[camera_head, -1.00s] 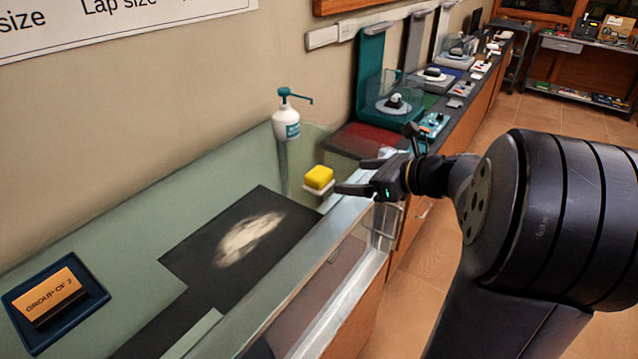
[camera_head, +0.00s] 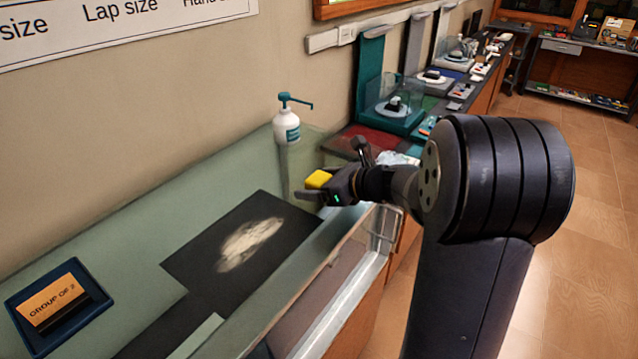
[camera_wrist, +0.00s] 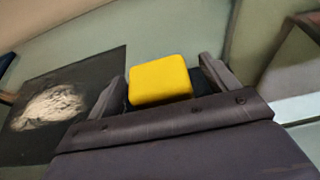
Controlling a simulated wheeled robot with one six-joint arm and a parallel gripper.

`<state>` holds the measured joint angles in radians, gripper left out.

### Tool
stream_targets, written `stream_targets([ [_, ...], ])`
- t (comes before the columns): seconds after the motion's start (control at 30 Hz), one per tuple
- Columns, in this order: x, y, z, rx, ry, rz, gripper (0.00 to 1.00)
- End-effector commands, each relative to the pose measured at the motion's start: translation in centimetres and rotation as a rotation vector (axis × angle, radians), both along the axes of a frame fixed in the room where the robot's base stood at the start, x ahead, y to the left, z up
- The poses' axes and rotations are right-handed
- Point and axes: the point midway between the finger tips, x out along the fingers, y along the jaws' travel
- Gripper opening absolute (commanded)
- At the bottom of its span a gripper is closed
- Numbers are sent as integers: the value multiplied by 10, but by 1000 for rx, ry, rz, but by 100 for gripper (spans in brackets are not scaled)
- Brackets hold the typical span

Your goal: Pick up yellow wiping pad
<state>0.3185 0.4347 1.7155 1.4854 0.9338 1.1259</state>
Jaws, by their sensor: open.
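The yellow wiping pad (camera_head: 318,179) shows at the back right of the green counter, partly hidden by my gripper. In the wrist view the pad (camera_wrist: 160,79) is a rounded yellow block lying between the two finger lines, nearer the left finger. My gripper (camera_head: 322,189) is open, with its fingers pointing left over the counter edge beside the pad. In the wrist view my gripper (camera_wrist: 160,82) has one finger on each side of the pad. I cannot tell whether either finger touches it. The white base under the pad is hidden now.
A white pump bottle (camera_head: 287,122) with a teal top stands behind the pad. A glass panel (camera_head: 335,275) runs along the counter's front. A dark mat (camera_head: 200,255) with a pale patch lies left.

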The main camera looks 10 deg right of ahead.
Motion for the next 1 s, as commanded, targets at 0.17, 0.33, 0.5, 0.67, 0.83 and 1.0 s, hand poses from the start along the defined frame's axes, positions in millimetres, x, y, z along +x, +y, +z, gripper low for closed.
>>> stream_targets([
  [0.17,0,0,0,0,0,0,78],
  [0.33,0,0,0,0,0,0,64],
  [0.5,0,0,0,0,0,0,50],
  [0.67,0,0,0,0,0,0,37],
  [0.83,0,0,1,0,-1,0,34],
  [1.0,0,0,8,-1,-3,1,34],
])
